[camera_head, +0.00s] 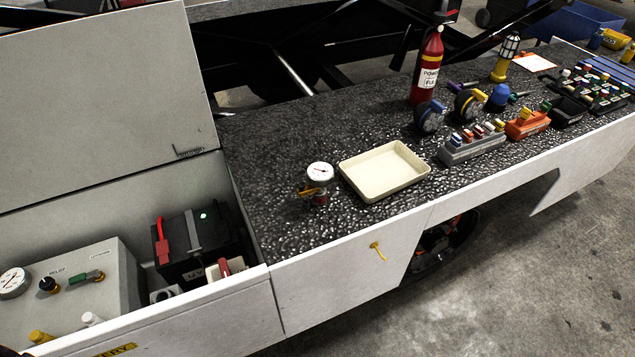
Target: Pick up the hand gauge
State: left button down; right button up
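The hand gauge (319,175) stands upright on the dark textured deck. It has a round white dial on top, a brass-coloured side fitting and a reddish base. It is just left of an empty cream tray (362,190) and apart from it. Another round dial (13,282) is fixed on the grey box at the lower left. Neither of my grippers is in view.
An open compartment at the left holds a black battery (196,245) and a grey control box (85,290); its lid (105,95) stands raised. A red extinguisher (428,70), a yellow lantern (505,58) and connector blocks (472,148) stand to the right. The deck around the gauge is clear.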

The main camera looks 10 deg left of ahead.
aim_at(319, 176)
jog(key=i+l, duration=0.1)
jog(key=l, duration=0.2)
jog(key=l+u, duration=0.15)
jog(key=u, duration=0.25)
jog(key=i+l+u, duration=0.1)
jog(key=u, duration=0.3)
jog(key=l+u, duration=0.35)
jog(key=j+u, duration=0.1)
jog(key=u, duration=0.4)
